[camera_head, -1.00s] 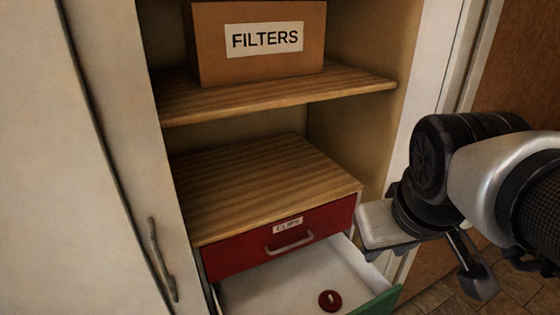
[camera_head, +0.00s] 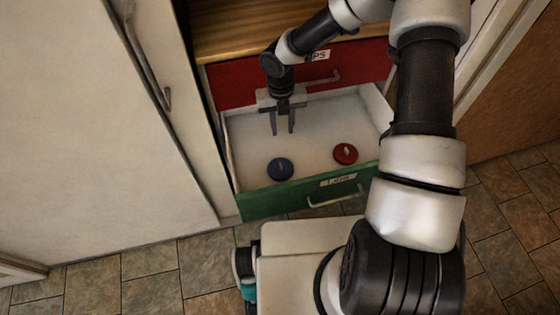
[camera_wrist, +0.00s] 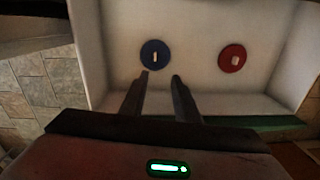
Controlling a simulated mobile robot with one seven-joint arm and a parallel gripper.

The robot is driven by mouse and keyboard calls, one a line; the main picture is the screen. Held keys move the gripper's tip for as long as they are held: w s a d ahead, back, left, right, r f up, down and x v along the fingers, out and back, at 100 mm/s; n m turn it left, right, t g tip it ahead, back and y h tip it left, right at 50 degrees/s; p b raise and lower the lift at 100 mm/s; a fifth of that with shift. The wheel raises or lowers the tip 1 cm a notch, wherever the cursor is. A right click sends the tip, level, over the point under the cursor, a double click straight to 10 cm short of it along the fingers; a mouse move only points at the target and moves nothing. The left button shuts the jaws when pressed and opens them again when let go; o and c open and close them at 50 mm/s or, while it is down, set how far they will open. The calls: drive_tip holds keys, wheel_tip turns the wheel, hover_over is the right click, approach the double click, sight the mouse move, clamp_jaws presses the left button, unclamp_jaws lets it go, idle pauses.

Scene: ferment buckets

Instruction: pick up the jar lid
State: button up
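Two round lids lie flat in the open white drawer (camera_head: 318,115) with a green front. The blue lid (camera_head: 280,169) is on the left and the red lid (camera_head: 345,153) on the right; each has a small pale mark or knob in its middle. My gripper (camera_head: 283,132) hangs over the drawer with its fingers apart and nothing between them, nearer the blue lid. In the wrist view the blue lid (camera_wrist: 155,53) lies just beyond my fingertips (camera_wrist: 160,76), and the red lid (camera_wrist: 232,58) is off to the right. I see no jar.
The green drawer front (camera_head: 300,196) has a label and a handle (camera_head: 336,197). Above the drawer is a shut red drawer (camera_head: 235,84) under a wooden shelf (camera_head: 225,38). A white cabinet door (camera_head: 100,150) stands at the left. Tiled floor (camera_head: 205,262) shows in front.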

drive_tip(key=n+b, duration=0.1)
drive_tip(key=b, duration=0.2)
hover_over(281, 165)
drive_tip(key=f, duration=1.4)
drive_tip(key=shift+w+a, duration=0.3)
drive_tip(key=shift+s+d+f+b, duration=0.15)
drive_tip(key=shift+f+b, duration=0.25)
drive_tip(key=shift+f, duration=1.05)
drive_tip(key=shift+s+d+f+b, duration=0.15)
drive_tip(key=shift+f+b, duration=0.2)
drive_tip(key=shift+f, duration=1.05)
drive_tip(key=shift+c, duration=0.4)
clamp_jaws()
